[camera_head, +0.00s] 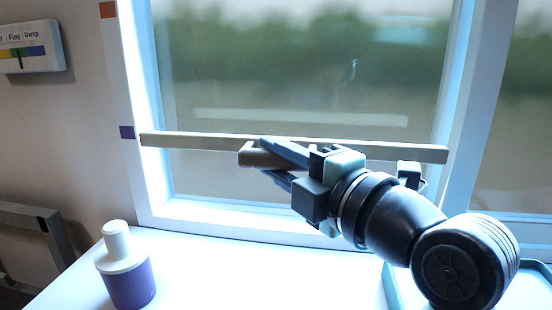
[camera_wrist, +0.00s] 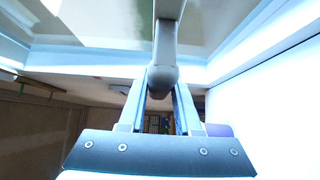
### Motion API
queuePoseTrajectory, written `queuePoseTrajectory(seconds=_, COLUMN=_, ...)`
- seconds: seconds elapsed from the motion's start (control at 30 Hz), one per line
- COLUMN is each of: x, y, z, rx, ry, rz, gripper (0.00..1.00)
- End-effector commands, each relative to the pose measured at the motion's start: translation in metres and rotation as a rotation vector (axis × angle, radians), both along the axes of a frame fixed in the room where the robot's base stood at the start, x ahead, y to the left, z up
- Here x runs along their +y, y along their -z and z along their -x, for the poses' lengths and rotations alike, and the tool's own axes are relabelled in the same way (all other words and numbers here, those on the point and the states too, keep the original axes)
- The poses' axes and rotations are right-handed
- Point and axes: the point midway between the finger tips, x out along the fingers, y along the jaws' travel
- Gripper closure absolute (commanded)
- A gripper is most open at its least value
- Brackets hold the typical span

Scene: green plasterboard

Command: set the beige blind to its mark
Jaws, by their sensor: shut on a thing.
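The beige blind's bottom rail (camera_head: 360,148) runs across the window, nearly level. Its left end lies about level with the purple mark (camera_head: 127,132) on the left frame, very slightly below it in the picture. My gripper (camera_head: 275,164) is shut on the rail's handle (camera_head: 252,155), which sticks out toward the room. The handle (camera_wrist: 163,78) also shows between both fingers in the wrist view; the fingers hide part of it.
A purple bottle with a white cap (camera_head: 127,270) stands on the white sill at the lower left. A sign reading "Fine" and "Damp" (camera_head: 30,46), with coloured bands, hangs on the left wall. A teal-edged tray (camera_head: 391,285) is partly hidden behind my arm.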

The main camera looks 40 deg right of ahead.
Motion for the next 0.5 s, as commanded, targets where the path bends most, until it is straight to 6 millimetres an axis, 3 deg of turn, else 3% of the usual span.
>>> queuePoseTrajectory(seconds=0.2, x=-0.0001, y=0.0002, z=0.0001, rx=0.001, ry=0.000, rz=-0.001, gripper=1.00)
queuePoseTrajectory(seconds=0.23, x=-0.0001, y=0.0001, z=0.0001, rx=0.001, ry=0.000, rz=-0.001, gripper=0.64)
queuePoseTrajectory(seconds=0.37, x=-0.0001, y=0.0000, z=0.0001, rx=0.001, ry=0.000, rz=0.000, gripper=0.41)
queuePoseTrajectory(seconds=0.5, x=-0.0001, y=-0.0001, z=0.0001, rx=0.001, ry=0.000, rz=0.000, gripper=0.38)
